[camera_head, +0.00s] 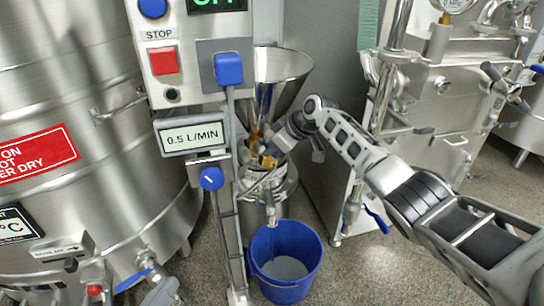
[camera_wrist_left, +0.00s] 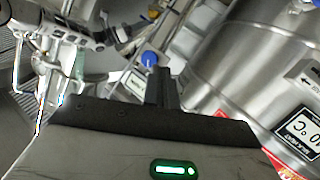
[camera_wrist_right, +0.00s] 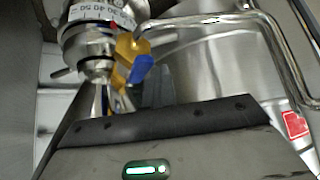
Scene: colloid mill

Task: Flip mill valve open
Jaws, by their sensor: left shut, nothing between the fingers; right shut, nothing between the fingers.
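The colloid mill stands in the middle of the head view, with a steel funnel hopper (camera_head: 284,66) on top and yellow parts (camera_head: 268,161) at its neck. In the right wrist view a yellow fitting with a blue end (camera_wrist_right: 139,68), apparently the mill valve, sits beside a numbered ring (camera_wrist_right: 98,18). My right gripper (camera_wrist_right: 156,82) is shut and empty, close by this blue end; I cannot tell whether they touch. In the head view my right gripper (camera_head: 277,145) partly hides the mill's neck. My left gripper (camera_wrist_left: 160,82) is shut and empty, seen only in its wrist view.
A blue bucket (camera_head: 286,262) stands under the mill's outlet. A control post with a red stop button (camera_head: 163,60) and a blue knob (camera_head: 212,178) stands just left of the mill. A steel tank (camera_head: 75,110) fills the left side. A bent steel pipe (camera_wrist_right: 262,20) crosses the right wrist view.

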